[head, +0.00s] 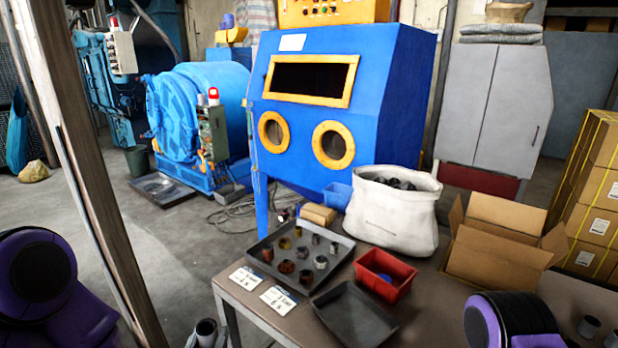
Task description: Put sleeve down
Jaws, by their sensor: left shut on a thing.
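My left gripper (206,338) shows small at the bottom edge, left of the table (231,311). It is shut on a grey hollow sleeve (206,327), held in the air beside the table's left edge; most of the gripper is cut off. A grey tray (337,257) on the table holds several sleeves and rings, some grey and some rusty brown. A second dark tray (355,317) in front of it is empty. A red bin (385,274) with something blue inside stands right of the trays. My right arm shows at the lower right; its gripper is out of view.
Two label cards (262,289) lie at the table's left edge. A white sack (392,215) of dark parts and an open cardboard box (500,250) stand behind. Grey cylindrical parts (589,326) stand at the lower right. A post (85,170) rises at left.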

